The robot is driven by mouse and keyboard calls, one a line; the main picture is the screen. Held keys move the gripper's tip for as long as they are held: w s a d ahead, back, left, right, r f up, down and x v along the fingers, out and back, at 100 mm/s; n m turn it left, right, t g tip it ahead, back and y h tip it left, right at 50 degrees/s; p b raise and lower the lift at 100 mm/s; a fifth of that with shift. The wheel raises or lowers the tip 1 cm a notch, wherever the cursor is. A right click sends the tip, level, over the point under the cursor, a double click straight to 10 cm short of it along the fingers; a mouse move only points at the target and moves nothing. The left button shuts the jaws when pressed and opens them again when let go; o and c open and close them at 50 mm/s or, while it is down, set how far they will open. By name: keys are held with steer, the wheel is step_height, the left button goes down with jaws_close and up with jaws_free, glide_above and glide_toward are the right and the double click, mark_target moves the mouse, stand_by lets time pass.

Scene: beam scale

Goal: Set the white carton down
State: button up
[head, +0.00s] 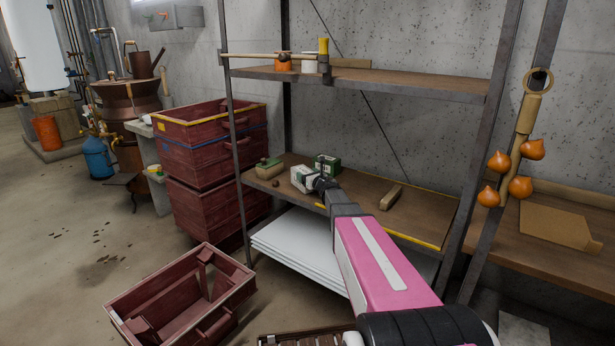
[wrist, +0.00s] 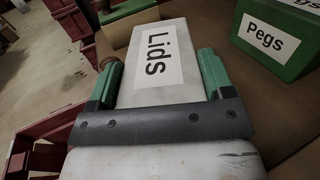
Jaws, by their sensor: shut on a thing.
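The white carton (head: 303,178) shows in the head view at the middle shelf, left of centre. In the wrist view the carton (wrist: 137,93) lies between my green finger pads, with a "Lids" label facing the camera. My gripper (wrist: 158,62) is shut on it, one finger along each side. In the head view my gripper (head: 316,182) reaches in over the shelf's front edge. The carton's underside is hidden, so I cannot tell whether it touches the shelf board (head: 355,202).
A green box labelled "Pegs" (wrist: 268,42) stands right of the carton, also in the head view (head: 327,164). A green-and-tan block (head: 268,168) sits to its left. A wooden block (head: 391,197) lies farther right. Bare board lies between. A steel post (head: 238,170) stands at left.

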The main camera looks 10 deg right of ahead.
steer(key=shift+f, duration=0.1)
steer(key=o, duration=1.1)
steer(key=shift+s, duration=0.2)
steer(key=v, duration=1.1)
steer(key=shift+s+d, duration=0.2)
steer(key=shift+s, duration=0.05)
